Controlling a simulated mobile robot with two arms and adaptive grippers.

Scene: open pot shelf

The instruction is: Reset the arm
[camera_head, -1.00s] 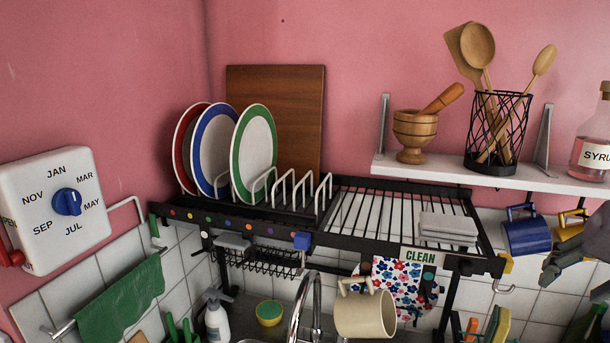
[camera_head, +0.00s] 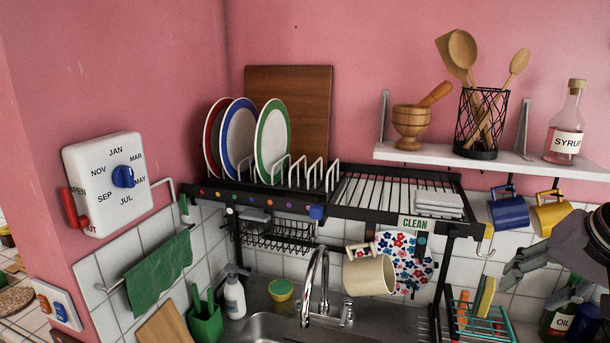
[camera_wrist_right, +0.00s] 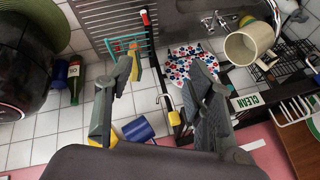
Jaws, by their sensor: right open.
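My right gripper (camera_head: 530,266) is open and empty at the right of the head view, below the blue mug (camera_head: 509,212) and yellow mug (camera_head: 551,217) hanging under the shelf. In the right wrist view its two fingers (camera_wrist_right: 165,72) stand apart with only background between them. The blue mug also shows there (camera_wrist_right: 138,129), beyond the gap near the fingers' base. My left gripper is not in view.
The black dish rack (camera_head: 345,207) holds several plates. A cream mug (camera_head: 369,276) hangs below it by a floral cloth (camera_head: 405,262). The white shelf (camera_head: 440,155) carries a mortar, utensil basket and syrup bottle. The tap (camera_head: 315,275) stands over the sink.

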